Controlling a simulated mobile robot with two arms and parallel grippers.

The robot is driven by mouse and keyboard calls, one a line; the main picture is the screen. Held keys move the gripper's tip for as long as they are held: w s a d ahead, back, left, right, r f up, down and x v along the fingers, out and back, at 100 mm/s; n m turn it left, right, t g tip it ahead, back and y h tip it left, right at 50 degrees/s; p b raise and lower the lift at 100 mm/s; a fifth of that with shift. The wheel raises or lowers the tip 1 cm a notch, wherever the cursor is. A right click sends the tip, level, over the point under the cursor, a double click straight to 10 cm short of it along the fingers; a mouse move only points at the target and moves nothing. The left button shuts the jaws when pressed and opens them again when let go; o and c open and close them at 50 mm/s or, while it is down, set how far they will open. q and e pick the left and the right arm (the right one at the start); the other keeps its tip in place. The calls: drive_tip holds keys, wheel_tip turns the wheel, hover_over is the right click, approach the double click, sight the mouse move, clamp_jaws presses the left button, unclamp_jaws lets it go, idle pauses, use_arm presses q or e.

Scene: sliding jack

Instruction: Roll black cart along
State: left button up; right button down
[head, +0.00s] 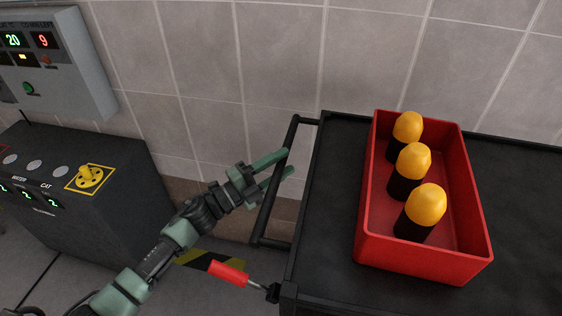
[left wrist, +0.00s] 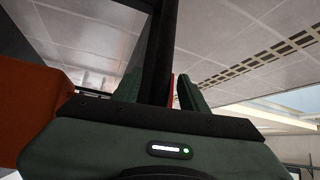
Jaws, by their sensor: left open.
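The black cart (head: 335,165) stands at the right in the head view, with a black bar handle (head: 268,200) on its left end. My left gripper (head: 282,168) is open at the handle, its green fingers on either side of the bar or very close to it. In the left wrist view the dark bar (left wrist: 160,50) rises between the two green fingers (left wrist: 157,90). Whether the fingers touch the bar cannot be told. My right gripper is not in view.
A red bin (head: 425,262) with three yellow-topped black items (head: 410,160) sits on the cart. A red-handled lever (head: 228,273) sticks out at the cart's lower left corner. A dark console (head: 80,190) and a grey wall panel (head: 60,65) are at the left. A tiled wall runs behind.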

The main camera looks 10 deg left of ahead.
use_arm(q)
clamp_jaws()
idle(1.4)
